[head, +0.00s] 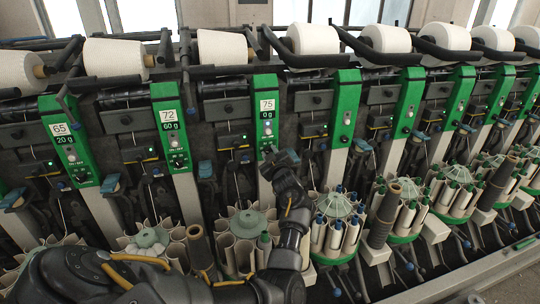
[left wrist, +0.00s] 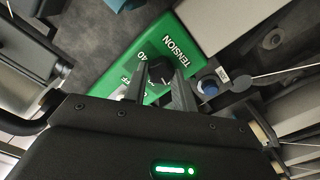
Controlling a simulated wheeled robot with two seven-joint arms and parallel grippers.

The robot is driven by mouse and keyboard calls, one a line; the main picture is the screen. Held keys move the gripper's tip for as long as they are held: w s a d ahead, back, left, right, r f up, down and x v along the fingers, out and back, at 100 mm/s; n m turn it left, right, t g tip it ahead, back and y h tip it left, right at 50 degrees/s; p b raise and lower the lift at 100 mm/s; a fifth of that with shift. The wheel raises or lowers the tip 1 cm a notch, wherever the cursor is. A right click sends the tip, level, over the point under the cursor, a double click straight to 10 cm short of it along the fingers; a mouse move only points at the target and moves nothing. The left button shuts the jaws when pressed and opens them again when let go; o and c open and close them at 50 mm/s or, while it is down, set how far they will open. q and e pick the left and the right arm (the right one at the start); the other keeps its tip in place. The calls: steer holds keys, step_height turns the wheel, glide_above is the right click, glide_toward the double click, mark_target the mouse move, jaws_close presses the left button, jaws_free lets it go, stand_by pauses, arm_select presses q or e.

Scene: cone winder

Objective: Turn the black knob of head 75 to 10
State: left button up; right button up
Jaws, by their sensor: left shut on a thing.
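The green panel of head 75 (head: 266,112) stands in the middle of the head view, with a display reading "75" and "0 g". My left gripper (head: 275,156) is at the panel's lower end and covers the knob there. In the left wrist view, the black knob (left wrist: 159,70) sits on the green panel (left wrist: 190,45) beside the word "TENSION" and a "40" mark. The fingers of my left gripper (left wrist: 163,82) are shut on the knob. Its pointer cannot be read. My right gripper is not in view.
Green panels of head 65 (head: 68,140) and head 72 (head: 170,125) stand to the left, reading "20 g" and "60 g". More heads run off to the right. White yarn cones (head: 222,47) line the top. A blue button (left wrist: 208,86) is close to the fingers.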

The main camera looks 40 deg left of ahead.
arm_select(q)
steer(key=o, duration=1)
